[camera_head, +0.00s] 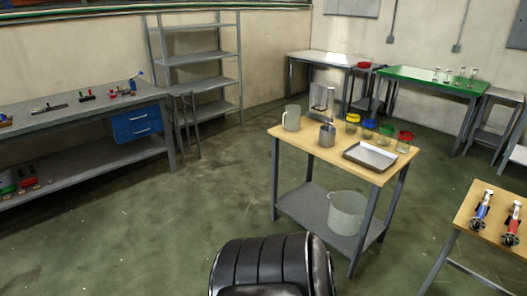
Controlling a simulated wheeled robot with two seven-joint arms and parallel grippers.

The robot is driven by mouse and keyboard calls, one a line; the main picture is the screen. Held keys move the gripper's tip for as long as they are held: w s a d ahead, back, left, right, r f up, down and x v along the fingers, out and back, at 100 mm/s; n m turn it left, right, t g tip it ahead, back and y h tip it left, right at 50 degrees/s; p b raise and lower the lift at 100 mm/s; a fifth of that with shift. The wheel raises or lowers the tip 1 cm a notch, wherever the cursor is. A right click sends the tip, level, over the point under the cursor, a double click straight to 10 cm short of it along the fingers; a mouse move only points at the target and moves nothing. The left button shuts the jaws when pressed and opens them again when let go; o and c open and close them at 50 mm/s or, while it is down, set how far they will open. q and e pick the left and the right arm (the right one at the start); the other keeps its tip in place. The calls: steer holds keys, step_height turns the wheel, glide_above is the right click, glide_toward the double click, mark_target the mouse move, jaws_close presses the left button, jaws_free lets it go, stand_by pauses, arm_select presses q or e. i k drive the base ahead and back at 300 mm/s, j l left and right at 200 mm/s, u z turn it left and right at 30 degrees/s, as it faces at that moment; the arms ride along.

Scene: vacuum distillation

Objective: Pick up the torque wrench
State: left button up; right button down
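I cannot pick out the torque wrench for certain. Several small tools lie on the grey workbench (60,118) at the left, among them a long dark item (48,108), a dark item with a green part (87,96) and one with a red part (113,92). They are too small to tell apart. Neither of my grippers shows in the head view. A black ribbed part at the bottom middle appears to be mine.
A wooden-topped table (290,133) in the middle holds jars, beakers and a metal tray (369,156); a bucket (347,212) stands on its lower shelf. Floor (130,225) is clear before the workbench.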

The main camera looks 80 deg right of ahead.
mark_target(482, 212)
steer(key=z, duration=4.3)
